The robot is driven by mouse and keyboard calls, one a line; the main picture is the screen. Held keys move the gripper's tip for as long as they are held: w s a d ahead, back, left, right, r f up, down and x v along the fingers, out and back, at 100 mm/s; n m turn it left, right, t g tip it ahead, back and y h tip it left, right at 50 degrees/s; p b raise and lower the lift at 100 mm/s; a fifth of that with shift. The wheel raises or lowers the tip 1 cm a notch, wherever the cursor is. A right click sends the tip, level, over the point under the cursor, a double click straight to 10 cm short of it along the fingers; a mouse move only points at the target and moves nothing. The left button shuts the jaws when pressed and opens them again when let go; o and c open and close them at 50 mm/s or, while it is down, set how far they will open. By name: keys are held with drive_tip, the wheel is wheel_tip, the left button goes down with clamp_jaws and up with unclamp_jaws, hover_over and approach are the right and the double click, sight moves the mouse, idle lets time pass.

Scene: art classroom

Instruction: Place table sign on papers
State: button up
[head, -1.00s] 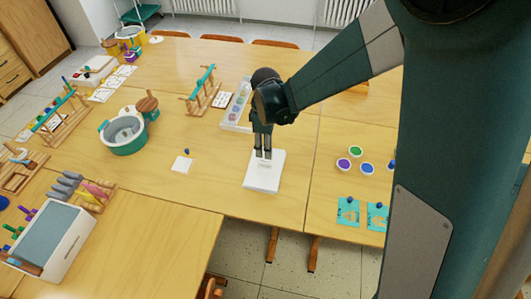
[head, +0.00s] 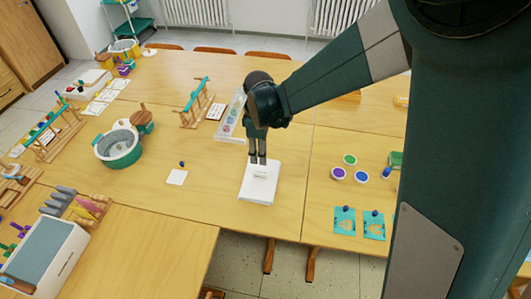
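The papers (head: 258,192) are a white stack lying flat on the wooden table, near its front edge. The table sign (head: 260,173) is a small whitish piece that shows over the upper part of the papers. My gripper (head: 258,161) points down over the far part of the papers. Its two dark fingers are a narrow gap apart, with their tips right at the sign's top edge. I cannot tell whether the fingers hold the sign or are just clear of it, nor whether the sign rests fully on the papers.
A paint tray (head: 231,118) stands just behind my gripper. A white note (head: 177,177) lies to the left, and a teal-and-white pot (head: 118,148) stands farther left. Paint cups (head: 339,174) and teal cards (head: 344,220) are on the right. Table around the papers is clear.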

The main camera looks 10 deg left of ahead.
drive_tip(key=shift+d, duration=0.1)
drive_tip(key=s+d+r+m+t+y, duration=0.15)
drive_tip(key=d+r+m, duration=0.25)
drive_tip(key=d+r, duration=0.5)
drive_tip(key=s+d+r+m+t+h, duration=0.1)
drive_tip(key=s+d+r+m+t, duration=0.2)
drive_tip(key=d+r, duration=0.6)
drive_tip(key=s+d+r+m+t, duration=0.1)
drive_tip(key=s+d+m, duration=0.4)
drive_tip(key=s+d, duration=0.2)
drive_tip(key=s+d+r+m+t, duration=0.1)
drive_tip(key=s+d+m, duration=0.5)
drive_tip(key=d, duration=0.6)
drive_tip(key=shift+s+d+r+t, duration=0.15)
drive_tip(key=shift+s+r+t, duration=0.3)
drive_tip(key=shift+s, duration=0.5)
